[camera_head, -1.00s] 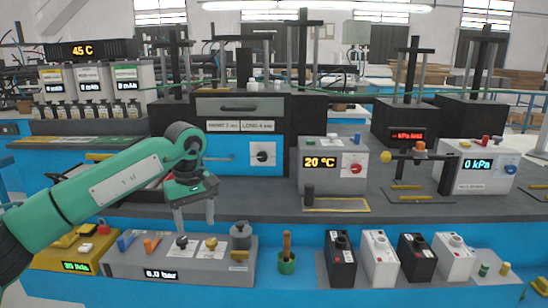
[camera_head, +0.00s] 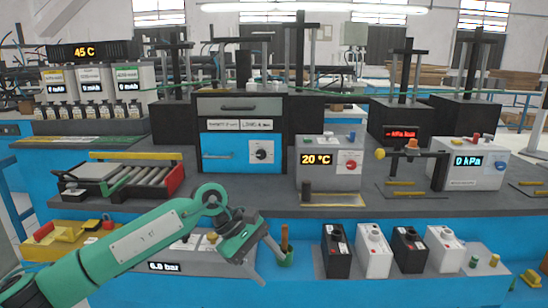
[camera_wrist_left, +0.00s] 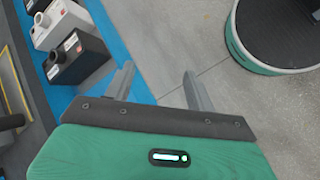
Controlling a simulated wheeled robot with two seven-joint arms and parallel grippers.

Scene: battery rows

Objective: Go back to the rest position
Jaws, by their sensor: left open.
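My left gripper (camera_head: 273,267) is open and empty at the end of the green left arm, low in front of the bench in the head view. In the left wrist view its two grey fingers (camera_wrist_left: 158,88) stand apart with only grey floor and a blue edge between and beyond them. The arm hides much of the grey box with the "bar" display (camera_head: 164,267). My right gripper is not in view.
The grey bench (camera_head: 250,192) rises behind. A round green-sided platform (camera_wrist_left: 275,35) stands on the floor.

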